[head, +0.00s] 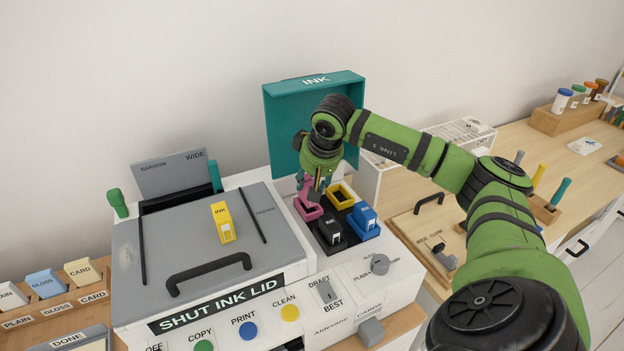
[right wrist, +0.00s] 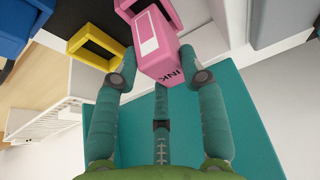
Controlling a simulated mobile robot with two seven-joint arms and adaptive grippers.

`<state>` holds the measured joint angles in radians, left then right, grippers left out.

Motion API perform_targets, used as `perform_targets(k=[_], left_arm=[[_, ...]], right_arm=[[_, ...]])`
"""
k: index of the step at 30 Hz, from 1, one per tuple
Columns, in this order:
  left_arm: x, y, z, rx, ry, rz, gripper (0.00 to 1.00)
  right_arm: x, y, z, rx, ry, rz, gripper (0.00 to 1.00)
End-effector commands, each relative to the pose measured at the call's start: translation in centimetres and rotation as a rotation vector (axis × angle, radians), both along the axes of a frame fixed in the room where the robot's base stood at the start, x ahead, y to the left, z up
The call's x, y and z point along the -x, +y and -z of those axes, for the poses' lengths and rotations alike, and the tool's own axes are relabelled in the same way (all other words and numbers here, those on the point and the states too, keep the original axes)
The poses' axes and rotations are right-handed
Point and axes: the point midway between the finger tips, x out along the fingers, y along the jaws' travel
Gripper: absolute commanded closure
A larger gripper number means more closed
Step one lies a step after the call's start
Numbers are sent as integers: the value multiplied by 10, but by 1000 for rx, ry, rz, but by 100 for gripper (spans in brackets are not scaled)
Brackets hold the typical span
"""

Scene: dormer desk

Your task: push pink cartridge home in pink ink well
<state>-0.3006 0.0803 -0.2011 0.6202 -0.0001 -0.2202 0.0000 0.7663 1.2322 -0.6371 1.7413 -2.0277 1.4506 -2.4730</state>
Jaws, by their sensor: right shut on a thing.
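My right gripper (head: 314,188) points down over the back left of the ink bay. It is shut on the pink cartridge (right wrist: 158,48), with a finger on each side of it in the right wrist view. The cartridge is marked INK and has a pale label. Its lower end is at the pink ink well (head: 306,210), whose rim also shows at the top of the right wrist view (right wrist: 122,6). How deep it sits in the well I cannot tell. My left gripper is not in view.
The yellow well (head: 345,200) beside it is empty. The black cartridge (head: 329,229) and blue cartridge (head: 364,215) stand in front. The raised teal INK lid (head: 285,125) is close behind. A yellow cartridge (head: 222,224) lies on the grey printer cover (head: 135,285).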

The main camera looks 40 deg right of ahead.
Motion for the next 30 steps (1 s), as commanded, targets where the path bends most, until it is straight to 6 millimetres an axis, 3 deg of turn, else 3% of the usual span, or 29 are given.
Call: perform_targets(k=[30], left_arm=[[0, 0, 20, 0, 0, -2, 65]], right_arm=[[0, 0, 27, 1, 0, 0, 88]])
